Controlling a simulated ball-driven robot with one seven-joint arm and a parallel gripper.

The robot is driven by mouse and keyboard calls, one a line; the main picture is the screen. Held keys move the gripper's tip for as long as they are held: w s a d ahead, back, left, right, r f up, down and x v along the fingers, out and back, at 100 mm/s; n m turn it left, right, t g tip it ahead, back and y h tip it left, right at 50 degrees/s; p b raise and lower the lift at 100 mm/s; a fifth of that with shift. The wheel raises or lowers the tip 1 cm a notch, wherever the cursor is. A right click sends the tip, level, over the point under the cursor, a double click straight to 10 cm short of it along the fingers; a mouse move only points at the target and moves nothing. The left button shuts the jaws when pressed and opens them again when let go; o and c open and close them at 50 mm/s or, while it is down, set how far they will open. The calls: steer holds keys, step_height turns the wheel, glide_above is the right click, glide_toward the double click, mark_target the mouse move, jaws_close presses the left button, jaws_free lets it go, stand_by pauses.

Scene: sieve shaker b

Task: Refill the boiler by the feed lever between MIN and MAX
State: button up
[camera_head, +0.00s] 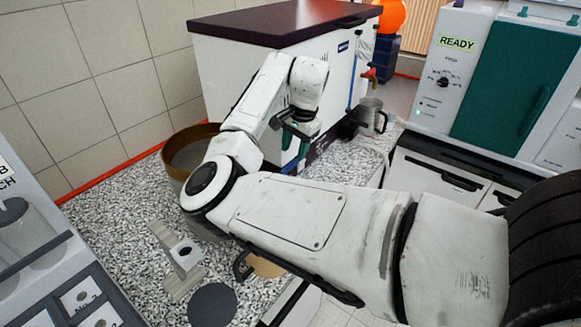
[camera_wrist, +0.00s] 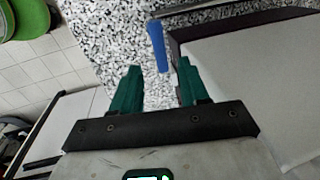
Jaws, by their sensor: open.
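A white cabinet with a dark top (camera_head: 275,22), apparently the boiler, stands at the back. A blue upright strip (camera_head: 352,80) runs down its right-hand side, beside a red-handled tap (camera_head: 370,75). I cannot tell whether the strip is a level gauge or the feed lever. No MIN or MAX marks are readable. My gripper (camera_head: 296,145), with teal fingers, is in front of the cabinet. In the wrist view, my gripper (camera_wrist: 157,83) is open and empty. A blue bar (camera_wrist: 157,46) shows beyond the fingertips, between them in the picture and apart from both.
A metal jug (camera_head: 371,116) stands on the speckled counter (camera_head: 130,205) near the tap. A brownish round pan (camera_head: 184,152) is partly hidden behind my arm. A machine showing READY (camera_head: 457,42) is at right. A green round object (camera_wrist: 22,20) is at the wrist view's upper left.

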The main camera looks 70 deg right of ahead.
mark_target(291, 164)
steer(key=shift+w+d+f+b, duration=0.1)
steer(key=shift+w+f+b, duration=0.05)
steer(key=shift+f+b, duration=0.65)
steer(key=shift+w+d+f+b, duration=0.1)
steer(key=shift+w+f+b, duration=0.1)
steer(key=shift+f+b, duration=0.55)
steer(key=shift+w+f+b, duration=0.15)
steer(key=shift+f+b, duration=0.35)
steer(key=shift+f, duration=0.55)
steer(key=shift+c, duration=0.2)
jaws_close()
